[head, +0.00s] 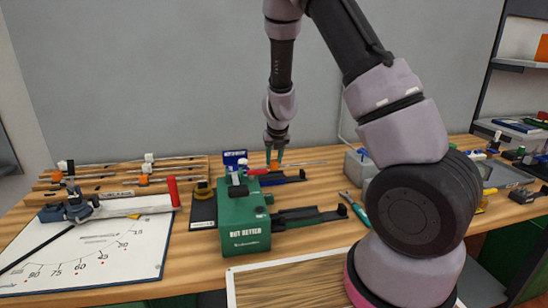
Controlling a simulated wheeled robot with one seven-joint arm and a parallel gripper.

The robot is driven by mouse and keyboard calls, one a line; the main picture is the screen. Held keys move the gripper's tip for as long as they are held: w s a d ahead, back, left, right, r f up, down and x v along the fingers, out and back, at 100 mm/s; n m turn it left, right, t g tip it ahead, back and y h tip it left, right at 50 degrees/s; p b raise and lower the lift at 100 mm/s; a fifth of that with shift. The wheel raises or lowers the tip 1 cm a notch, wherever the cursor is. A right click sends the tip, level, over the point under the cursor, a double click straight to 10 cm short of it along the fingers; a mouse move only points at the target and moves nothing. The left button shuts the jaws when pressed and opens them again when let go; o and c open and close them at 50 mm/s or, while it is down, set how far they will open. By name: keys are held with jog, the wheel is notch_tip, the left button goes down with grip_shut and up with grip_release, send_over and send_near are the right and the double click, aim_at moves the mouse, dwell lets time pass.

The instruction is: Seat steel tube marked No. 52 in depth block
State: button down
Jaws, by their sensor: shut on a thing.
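My gripper (275,157), with teal fingertips, points down behind the green machine. It is shut on a thin steel tube (305,163) that lies roughly level, with a small orange part (274,165) between the fingers. The mark No. 52 is too small to read. A red piece (257,172) shows near the tube's left end; I cannot tell if they touch. A dark blue tray-like piece (285,179) is just below the tube. I cannot tell which item is the depth block; a grey block (358,165) stands to the right, partly behind my arm.
A green machine (243,222) stands in front of my gripper, with a dark rail (310,216) at its right. Wooden racks with several thin rods (125,178) are at left, behind a white angle board (85,250). A wooden tray (300,285) is in front. My arm hides the right middle.

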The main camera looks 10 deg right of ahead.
jog(key=shift+f, duration=0.55)
jog(key=shift+f, duration=0.65)
dwell(0.5)
jog(key=shift+a, duration=0.1)
jog(key=shift+a, duration=2.5)
jog(key=shift+c, duration=2.3)
grip_release()
jog(key=shift+c, duration=0.2)
jog(key=shift+o, duration=1.1)
